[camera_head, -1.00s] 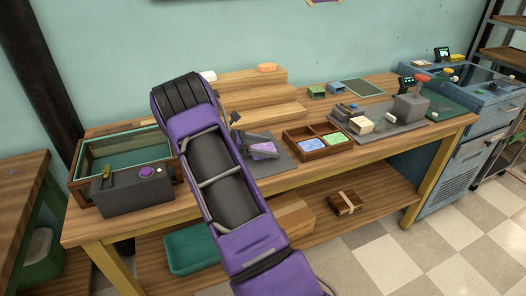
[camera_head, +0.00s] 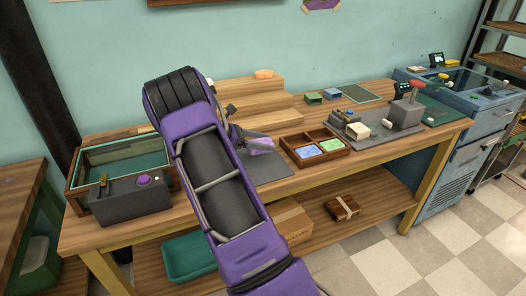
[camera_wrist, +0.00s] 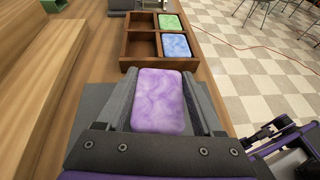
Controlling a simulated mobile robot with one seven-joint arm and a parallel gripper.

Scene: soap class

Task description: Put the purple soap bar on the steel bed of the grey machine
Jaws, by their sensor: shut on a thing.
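The purple soap bar (camera_wrist: 160,105) lies between the two grey fingers of my gripper (camera_wrist: 163,78) in the wrist view. My gripper is shut on it. In the head view the purple soap (camera_head: 262,146) shows at the fingers, over the dark grey mat (camera_head: 272,172), seemingly a little above it. A grey machine (camera_head: 402,114) with a red knob and a small display stands toward the right end of the bench. It is far to the right of my gripper. Its bed is too small to make out clearly.
A wooden divided tray (camera_head: 318,163) with a green and a blue soap stands just right of the mat. A grey board (camera_head: 360,139) with a cream block lies between tray and machine. Wooden steps (camera_head: 250,95) rise behind. A dark box (camera_head: 130,200) is at left.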

